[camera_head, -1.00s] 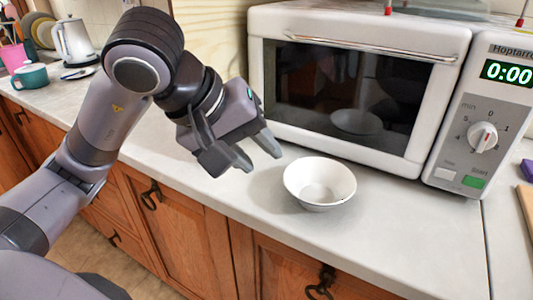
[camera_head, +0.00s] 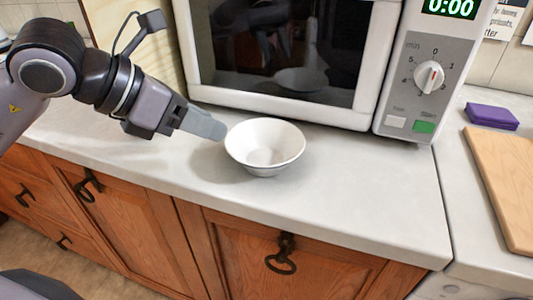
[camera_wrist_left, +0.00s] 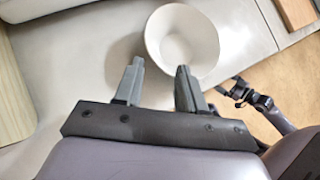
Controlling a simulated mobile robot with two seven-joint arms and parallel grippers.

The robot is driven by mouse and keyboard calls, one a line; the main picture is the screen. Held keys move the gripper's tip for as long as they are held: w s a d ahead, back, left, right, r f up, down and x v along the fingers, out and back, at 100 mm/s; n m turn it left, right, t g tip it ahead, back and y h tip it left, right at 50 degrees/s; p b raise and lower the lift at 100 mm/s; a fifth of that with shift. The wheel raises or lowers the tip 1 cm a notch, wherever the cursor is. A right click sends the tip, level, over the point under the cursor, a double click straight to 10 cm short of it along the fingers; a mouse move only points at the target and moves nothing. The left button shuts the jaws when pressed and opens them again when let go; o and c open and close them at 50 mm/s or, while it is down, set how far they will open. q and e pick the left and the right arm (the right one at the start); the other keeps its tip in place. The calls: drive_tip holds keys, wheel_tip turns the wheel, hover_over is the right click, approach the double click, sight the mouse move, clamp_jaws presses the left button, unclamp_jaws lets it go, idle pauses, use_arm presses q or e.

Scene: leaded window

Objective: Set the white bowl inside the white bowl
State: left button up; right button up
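A white bowl (camera_head: 265,146) stands upright and empty on the counter in front of the microwave. It also shows in the left wrist view (camera_wrist_left: 182,40), just beyond the fingers. My left gripper (camera_head: 214,126) is beside the bowl's left rim, low and almost level. In the left wrist view its two fingers (camera_wrist_left: 158,68) are apart with nothing between them, so it is open. Only one white bowl is in view. A dark jointed part at the right of the left wrist view seems to be my right arm; its fingers are too small to read.
The white microwave (camera_head: 365,60) stands close behind the bowl, its dark door reflecting the bowl. A wooden board (camera_head: 503,185) and a purple block (camera_head: 491,116) lie at the right. The counter (camera_head: 350,210) right of the bowl is clear, down to its front edge.

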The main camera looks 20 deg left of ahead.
sight(250, 136)
use_arm(q)
drive_tip(key=n, duration=0.2)
drive_tip(key=w+n, duration=0.1)
drive_tip(key=n, duration=0.3)
drive_tip(key=shift+w+a+f+h+b, duration=0.15)
drive_tip(key=shift+a+f+h+b, duration=0.1)
drive_tip(key=shift+f+h+b, duration=0.1)
drive_tip(key=shift+p+x, duration=0.35)
drive_tip(key=shift+x, duration=3.2)
drive_tip(key=shift+w+r+t, duration=0.1)
drive_tip(key=shift+r+t, duration=0.05)
drive_tip(key=shift+t, duration=0.15)
clamp_jaws()
